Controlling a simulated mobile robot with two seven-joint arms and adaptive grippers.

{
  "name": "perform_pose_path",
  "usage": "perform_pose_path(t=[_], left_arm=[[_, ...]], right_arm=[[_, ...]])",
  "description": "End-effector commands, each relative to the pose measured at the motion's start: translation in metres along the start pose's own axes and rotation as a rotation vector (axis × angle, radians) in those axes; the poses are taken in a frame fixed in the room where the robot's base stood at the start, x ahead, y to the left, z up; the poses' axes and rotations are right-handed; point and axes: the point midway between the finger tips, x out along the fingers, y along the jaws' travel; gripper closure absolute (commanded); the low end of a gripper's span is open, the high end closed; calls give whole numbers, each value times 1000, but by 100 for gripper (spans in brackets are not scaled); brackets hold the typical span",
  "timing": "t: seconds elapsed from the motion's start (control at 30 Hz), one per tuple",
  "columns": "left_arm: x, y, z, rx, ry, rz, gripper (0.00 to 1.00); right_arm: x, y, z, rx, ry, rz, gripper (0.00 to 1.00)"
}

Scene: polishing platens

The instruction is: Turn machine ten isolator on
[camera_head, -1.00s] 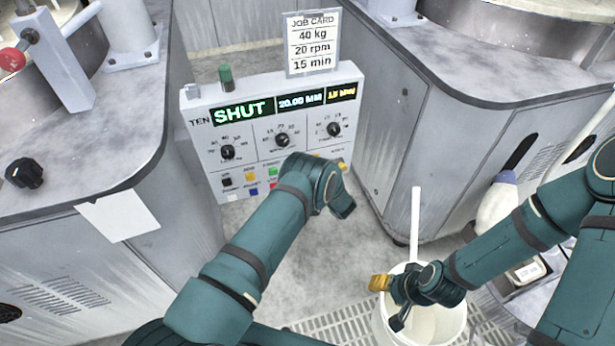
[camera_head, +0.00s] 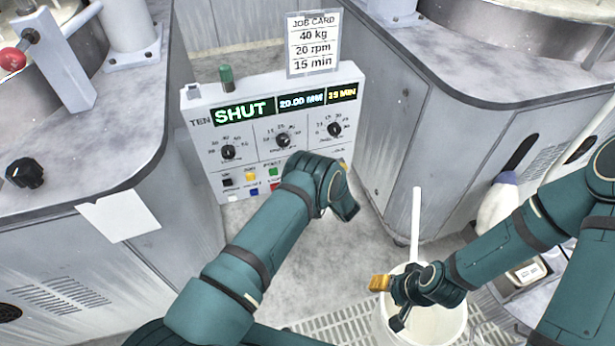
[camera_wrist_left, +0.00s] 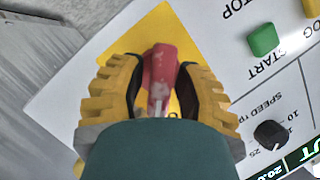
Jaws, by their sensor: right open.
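The machine ten panel (camera_head: 210,150) is a light box marked TEN, its display reading SHUT. In the left wrist view, a red isolator handle (camera_wrist_left: 161,75) stands on a yellow plate (camera_wrist_left: 150,38) on the panel's face. My left gripper (camera_wrist_left: 162,88) has its yellow-ribbed fingers on either side of the red handle; whether the dark pads press on it is unclear. In the head view, my left arm's wrist hides that gripper and the handle. My right gripper (camera_head: 390,300) is open, over the rim of a white bucket.
Knobs and coloured buttons sit on the panel; the green START button (camera_wrist_left: 263,40) is close to my left gripper. A job card (camera_head: 313,43) stands above the panel. Grey machine cabinets (camera_head: 440,130) flank it. The white bucket (camera_head: 450,325) with an upright stick is at lower right.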

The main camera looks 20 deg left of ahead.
Motion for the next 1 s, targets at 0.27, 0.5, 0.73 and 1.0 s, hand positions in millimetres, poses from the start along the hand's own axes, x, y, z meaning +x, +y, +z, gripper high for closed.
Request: perform_pose_path(t=[0.27, 0.5, 0.73, 1.0], left_arm=[[-57, 0, -1, 1, 2, 3, 68], [-94, 0, -1, 0, 1, 1, 68], [-104, -1, 0, -1, 1, -1, 68], [-104, -1, 0, -1, 1, -1, 68]], right_arm=[[0, 0, 0, 0, 0, 0, 45], [0, 0, 0, 0, 0, 0, 45], [0, 0, 0, 0, 0, 0, 45], [0, 0, 0, 0, 0, 0, 45]])
